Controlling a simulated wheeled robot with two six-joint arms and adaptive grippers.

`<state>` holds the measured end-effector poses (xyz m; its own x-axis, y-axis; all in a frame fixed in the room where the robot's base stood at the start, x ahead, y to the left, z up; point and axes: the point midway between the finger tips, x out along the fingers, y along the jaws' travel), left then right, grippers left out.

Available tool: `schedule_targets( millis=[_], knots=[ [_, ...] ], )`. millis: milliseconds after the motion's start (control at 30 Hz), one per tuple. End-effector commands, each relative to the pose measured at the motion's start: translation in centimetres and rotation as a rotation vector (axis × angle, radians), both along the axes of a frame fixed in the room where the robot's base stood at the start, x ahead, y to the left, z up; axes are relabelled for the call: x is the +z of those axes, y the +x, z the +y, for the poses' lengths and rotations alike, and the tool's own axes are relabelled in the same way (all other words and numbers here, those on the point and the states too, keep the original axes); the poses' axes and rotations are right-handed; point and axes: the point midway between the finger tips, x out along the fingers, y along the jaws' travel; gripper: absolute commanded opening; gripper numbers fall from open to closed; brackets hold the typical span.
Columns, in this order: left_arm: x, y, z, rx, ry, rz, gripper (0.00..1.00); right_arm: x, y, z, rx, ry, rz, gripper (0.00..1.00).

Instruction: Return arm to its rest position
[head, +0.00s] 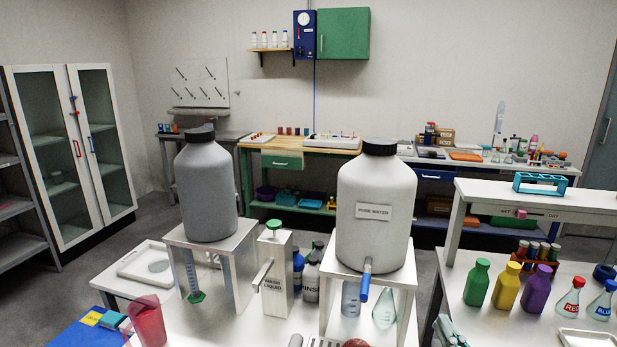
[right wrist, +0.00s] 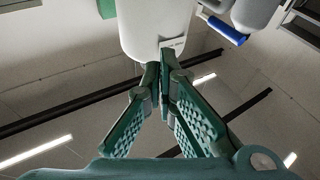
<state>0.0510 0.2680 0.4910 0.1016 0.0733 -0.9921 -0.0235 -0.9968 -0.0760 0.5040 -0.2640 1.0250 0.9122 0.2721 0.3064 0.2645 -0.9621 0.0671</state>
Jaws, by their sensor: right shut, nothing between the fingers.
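My right gripper (head: 447,330) shows in part at the bottom edge of the head view, low and to the right of the white pure-water tank (head: 376,230). In the right wrist view its green fingers (right wrist: 160,75) come together at the tips, shut with nothing between them. Its tips point toward a white container (right wrist: 155,30) with a small label, and I cannot tell whether they touch it. My left gripper is not in the head view.
The pure-water tank stands on a white stand with a blue-handled tap (head: 365,285). Green (head: 477,284), yellow (head: 506,288) and purple (head: 536,290) bottles, red (head: 569,298) and blue flasks (head: 603,302) and a tray (head: 588,338) crowd the right bench. A grey tank (head: 206,190) stands left.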

Motion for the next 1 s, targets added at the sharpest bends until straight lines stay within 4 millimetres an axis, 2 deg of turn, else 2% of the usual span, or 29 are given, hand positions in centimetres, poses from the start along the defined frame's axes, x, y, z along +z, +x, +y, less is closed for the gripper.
schedule_targets(
  millis=[67, 133, 200, 300, 400, 500, 700, 800, 867, 1000],
  knots=[
    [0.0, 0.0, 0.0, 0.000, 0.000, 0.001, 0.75, -3.4, -1.1, -1.3, -0.169, 0.007, 0.164, 0.00],
    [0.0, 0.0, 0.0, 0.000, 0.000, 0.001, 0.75, -7.6, -3.4, -2.5, -0.314, -0.009, 0.377, 0.00],
    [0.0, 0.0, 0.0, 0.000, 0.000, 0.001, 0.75, -11.7, -6.9, -2.8, -0.403, -0.041, 0.601, 0.00],
    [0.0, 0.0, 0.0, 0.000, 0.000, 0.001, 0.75, -15.9, -12.1, -2.3, -0.446, -0.093, 0.870, 0.00],
    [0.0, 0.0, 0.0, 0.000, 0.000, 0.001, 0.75, -18.4, -17.0, -1.3, -0.437, -0.145, 1.081, 0.00],
    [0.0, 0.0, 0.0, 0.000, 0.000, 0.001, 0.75, -19.9, -21.6, -0.1, -0.401, -0.194, 1.257, 0.00],
    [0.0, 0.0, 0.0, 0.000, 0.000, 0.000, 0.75, -21.0, -30.3, 2.4, -0.279, -0.289, 1.553, 0.00],
    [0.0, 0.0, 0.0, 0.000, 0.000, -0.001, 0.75, -25.4, -29.1, 1.8, -0.289, -0.287, 1.571, 0.00],
    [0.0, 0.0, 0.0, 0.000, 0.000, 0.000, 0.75, -27.9, -28.9, 1.6, -0.292, -0.286, 1.585, 0.00],
    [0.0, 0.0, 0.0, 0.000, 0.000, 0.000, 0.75, -34.2, -29.3, 0.9, -0.297, -0.282, 1.617, 0.00]
  ],
)
